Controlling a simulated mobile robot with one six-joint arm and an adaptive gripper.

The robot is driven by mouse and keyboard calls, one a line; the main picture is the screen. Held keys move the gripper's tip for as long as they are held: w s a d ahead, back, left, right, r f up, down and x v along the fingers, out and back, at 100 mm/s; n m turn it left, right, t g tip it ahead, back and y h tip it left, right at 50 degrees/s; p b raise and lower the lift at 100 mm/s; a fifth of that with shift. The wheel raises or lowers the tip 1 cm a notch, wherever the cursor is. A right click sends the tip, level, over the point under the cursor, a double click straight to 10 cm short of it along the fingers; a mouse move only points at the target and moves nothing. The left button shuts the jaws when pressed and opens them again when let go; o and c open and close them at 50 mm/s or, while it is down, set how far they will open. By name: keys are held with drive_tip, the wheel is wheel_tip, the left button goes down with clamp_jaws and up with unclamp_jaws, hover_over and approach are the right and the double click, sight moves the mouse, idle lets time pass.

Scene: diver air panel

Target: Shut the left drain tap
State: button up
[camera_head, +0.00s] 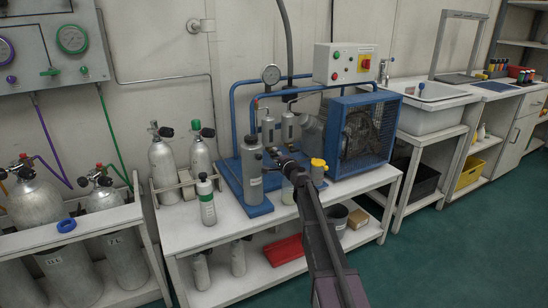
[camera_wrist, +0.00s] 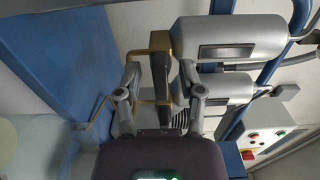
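Two silver separator cylinders hang side by side in front of the blue compressor frame; the left one (camera_head: 268,131) and the right one (camera_head: 290,126) show in the head view. In the sideways wrist view the left cylinder (camera_wrist: 230,40) is the upper one, with the brass left drain tap (camera_wrist: 161,41) at its lower end. A dark lever (camera_wrist: 160,76) runs from this tap, across the cylinder's axis, between my fingers. My gripper (camera_wrist: 160,78) is open, one finger on each side of the lever; contact is unclear. In the head view my gripper (camera_head: 284,164) hides the taps.
A grey bottle (camera_head: 251,170) stands close left of my gripper, and a yellow-capped container (camera_head: 317,170) close right. The compressor (camera_head: 360,135) and control box (camera_head: 345,63) are behind right. Diving cylinders and a green-and-white bottle (camera_head: 206,200) stand further left.

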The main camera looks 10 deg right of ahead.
drive_tip(key=shift+w, duration=0.1)
drive_tip(key=shift+d, duration=0.1)
drive_tip(key=v, duration=1.2)
idle(2.3)
